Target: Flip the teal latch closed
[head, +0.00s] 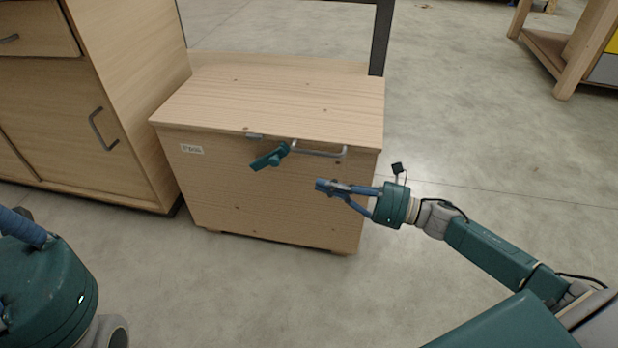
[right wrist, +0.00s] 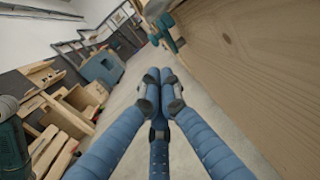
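The teal latch (head: 270,156) is on the upper front of a closed wooden chest (head: 265,195), just below the lid edge. Its lever slants down to the left from its pivot. In the right wrist view the teal latch (right wrist: 167,32) shows at the top, against the chest's front. My right gripper (head: 322,186) is in front of the chest, right of and a little below the latch, apart from it. Its blue fingers (right wrist: 160,80) come together at the tips with nothing between them. My left gripper (head: 22,226) is partly in view at the left edge; its fingertips are cut off.
A grey bar handle (head: 320,153) sits right of the latch on the lid front. A wooden cabinet (head: 105,120) stands close at the chest's left. A dark post (head: 380,40) rises behind the chest. The floor in front and to the right is clear.

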